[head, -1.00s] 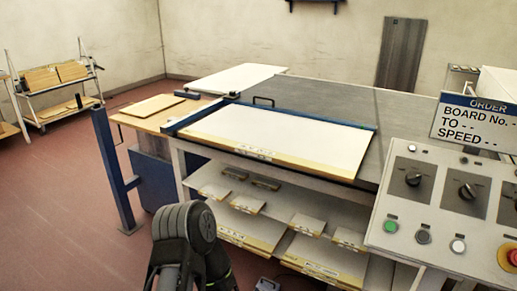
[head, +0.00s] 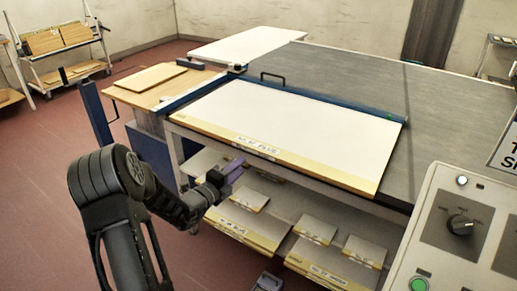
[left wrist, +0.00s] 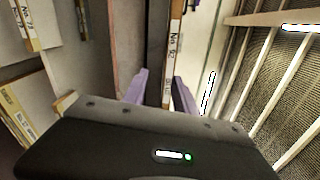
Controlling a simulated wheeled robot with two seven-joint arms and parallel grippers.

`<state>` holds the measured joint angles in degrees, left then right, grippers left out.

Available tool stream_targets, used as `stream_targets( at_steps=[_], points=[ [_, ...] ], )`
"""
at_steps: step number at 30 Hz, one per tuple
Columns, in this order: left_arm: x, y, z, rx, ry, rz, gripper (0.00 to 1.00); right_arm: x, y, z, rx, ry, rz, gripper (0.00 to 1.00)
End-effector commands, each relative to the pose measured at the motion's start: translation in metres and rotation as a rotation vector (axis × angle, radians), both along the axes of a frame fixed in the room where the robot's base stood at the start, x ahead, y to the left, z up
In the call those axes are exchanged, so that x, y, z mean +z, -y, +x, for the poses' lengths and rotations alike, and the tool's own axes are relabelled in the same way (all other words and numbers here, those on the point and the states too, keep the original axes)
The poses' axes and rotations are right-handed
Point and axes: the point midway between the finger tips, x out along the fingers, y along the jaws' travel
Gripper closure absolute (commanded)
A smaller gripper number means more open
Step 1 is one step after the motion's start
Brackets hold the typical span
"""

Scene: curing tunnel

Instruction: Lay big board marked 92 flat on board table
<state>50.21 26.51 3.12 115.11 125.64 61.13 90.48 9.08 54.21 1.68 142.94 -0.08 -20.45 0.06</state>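The big board (head: 290,125) is white with a yellow front edge and a label. It lies flat on top of the shelved table (head: 200,135), along a blue rail. The left wrist view shows its edge (left wrist: 174,50), with a label that seems to read 92. My left gripper (head: 236,165) is just in front of and below that edge, near its left part. In the left wrist view its purple fingers (left wrist: 160,85) stand apart on either side of the edge, with a gap on the left. Contact cannot be told. My right gripper is out of view.
Several smaller boards (head: 248,198) lie on the shelves below. A control panel (head: 462,225) stands at the right front. A wooden side table (head: 130,97) holds a brown board (head: 150,78). A wide grey surface (head: 350,70) extends behind the rail. Red floor is free at left.

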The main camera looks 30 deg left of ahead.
Motion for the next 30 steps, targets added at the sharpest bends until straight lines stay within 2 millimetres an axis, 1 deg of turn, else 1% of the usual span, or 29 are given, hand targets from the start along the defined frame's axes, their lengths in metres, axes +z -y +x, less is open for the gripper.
stream_targets(
  at_steps=[1, 2, 5, 14, 19, 23, 30],
  points=[
    [0.007, -0.003, 0.000, 0.016, 0.034, -0.067, 0.66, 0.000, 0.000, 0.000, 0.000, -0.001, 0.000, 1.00],
    [0.011, -0.003, 0.000, 0.018, 0.050, -0.097, 0.66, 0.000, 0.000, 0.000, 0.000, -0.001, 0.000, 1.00],
    [0.013, -0.001, 0.000, 0.014, 0.061, -0.150, 0.66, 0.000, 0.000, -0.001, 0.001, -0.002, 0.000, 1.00],
    [0.012, 0.000, 0.000, 0.012, 0.058, -0.156, 0.66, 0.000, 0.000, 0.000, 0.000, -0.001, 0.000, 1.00],
    [0.011, 0.000, 0.005, 0.009, 0.057, -0.155, 0.66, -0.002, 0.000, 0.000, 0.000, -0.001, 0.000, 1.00],
    [0.010, 0.000, 0.014, 0.010, 0.056, -0.154, 0.66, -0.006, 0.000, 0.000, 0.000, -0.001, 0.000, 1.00],
    [0.009, -0.001, 0.046, 0.009, 0.057, -0.153, 0.66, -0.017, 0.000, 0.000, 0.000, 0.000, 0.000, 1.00]
  ],
)
